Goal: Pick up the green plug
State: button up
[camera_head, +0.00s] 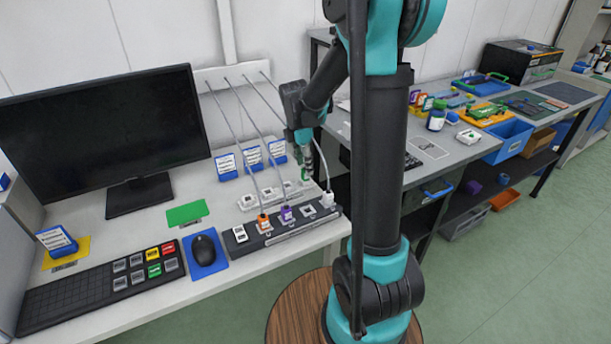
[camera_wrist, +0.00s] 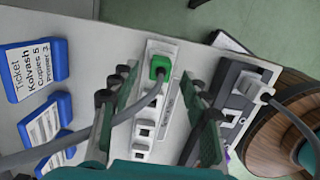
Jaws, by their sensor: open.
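The green plug (camera_wrist: 160,66) sits in the far-end socket of a white power strip (camera_wrist: 143,152), its grey cord running down the wrist view. My gripper (camera_wrist: 159,84) is open, with one finger on each side of the plug and cord. I see no contact between the fingers and the plug. In the head view my gripper (camera_head: 304,166) points down over the right end of the white strip (camera_head: 248,201). The plug is mostly hidden there behind the gripper.
A black power strip (camera_head: 240,238) holds an orange plug (camera_head: 263,222), a purple plug (camera_head: 286,214) and a white plug (camera_head: 327,199). Several cords hang near the arm. Blue ticket holders (camera_head: 227,166) stand behind. A monitor (camera_head: 105,125) and keyboard (camera_head: 95,288) are at left.

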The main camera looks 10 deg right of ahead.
aim_at(305, 169)
jog(key=shift+d+f, duration=0.15)
jog(key=shift+f, duration=0.65)
jog(key=shift+d+f, duration=0.1)
jog(key=shift+f, duration=0.65)
grip_shut()
jog(key=shift+r, duration=0.1)
notch_tip(305, 169, up, 20)
